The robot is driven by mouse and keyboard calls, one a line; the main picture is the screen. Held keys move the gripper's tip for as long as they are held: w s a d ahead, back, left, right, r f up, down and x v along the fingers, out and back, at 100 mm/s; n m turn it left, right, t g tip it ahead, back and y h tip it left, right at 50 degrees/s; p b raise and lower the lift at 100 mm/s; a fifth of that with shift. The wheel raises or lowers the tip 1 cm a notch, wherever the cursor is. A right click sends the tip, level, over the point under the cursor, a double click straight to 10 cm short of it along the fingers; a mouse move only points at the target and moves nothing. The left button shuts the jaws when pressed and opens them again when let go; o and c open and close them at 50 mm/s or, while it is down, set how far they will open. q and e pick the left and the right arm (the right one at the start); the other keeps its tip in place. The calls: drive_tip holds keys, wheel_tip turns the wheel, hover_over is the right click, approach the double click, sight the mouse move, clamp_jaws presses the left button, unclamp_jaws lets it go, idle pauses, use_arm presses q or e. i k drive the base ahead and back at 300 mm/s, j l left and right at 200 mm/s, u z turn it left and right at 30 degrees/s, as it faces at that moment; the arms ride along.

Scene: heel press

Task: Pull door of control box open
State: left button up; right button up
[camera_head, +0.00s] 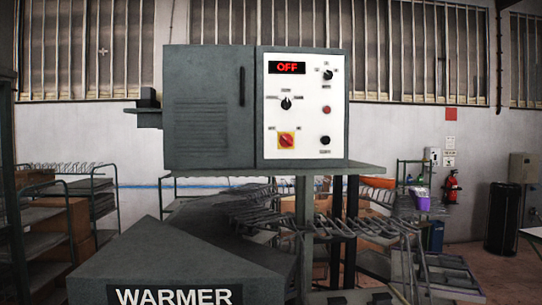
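The control box (210,60) is a dark grey-green cabinet standing on a shelf in the middle of the head view. Its left part is a door (205,140) with louvre slots and a dark vertical handle (242,86) near its right edge. The door looks shut. The right part is a white control panel (306,88) with a red "OFF" display, knobs, and a red and yellow switch. Neither of my grippers shows in this view.
A grey housing marked "WARMER" (150,262) stands in front, below the box. Metal racks (340,225) with prongs spread below and right of it. A shelf rack (50,240) stands at the left. A black bin (502,218) and a fire extinguisher (451,187) are at the far right.

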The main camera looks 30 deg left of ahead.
sight(208, 91)
drive_tip(key=u, duration=1.4)
